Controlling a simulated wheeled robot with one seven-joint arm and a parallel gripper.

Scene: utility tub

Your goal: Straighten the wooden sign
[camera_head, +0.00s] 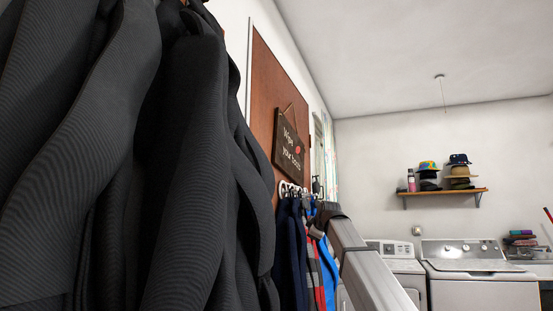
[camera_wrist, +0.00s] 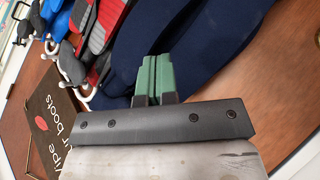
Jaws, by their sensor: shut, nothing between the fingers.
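The wooden sign (camera_head: 287,150) is a dark board with pale lettering and a red mark. It hangs by a cord on a brown door panel in the head view and looks tilted, though the slanted view makes the exact angle hard to judge. In the wrist view the sign (camera_wrist: 50,125) is at the lower left, partly cut off by the frame edge. My gripper (camera_wrist: 153,75) has green fingertips pressed together with nothing between them. It is beside the sign, apart from it in the picture, in front of dark blue hanging cloth. In the head view the fingertips are not distinguishable.
Dark coats (camera_head: 190,150) fill the left of the head view. Hooks (camera_head: 292,188) with blue, red and grey clothes hang below the sign, close to my arm. A shelf with hats (camera_head: 445,191) and white laundry machines (camera_head: 480,285) stand at the far wall.

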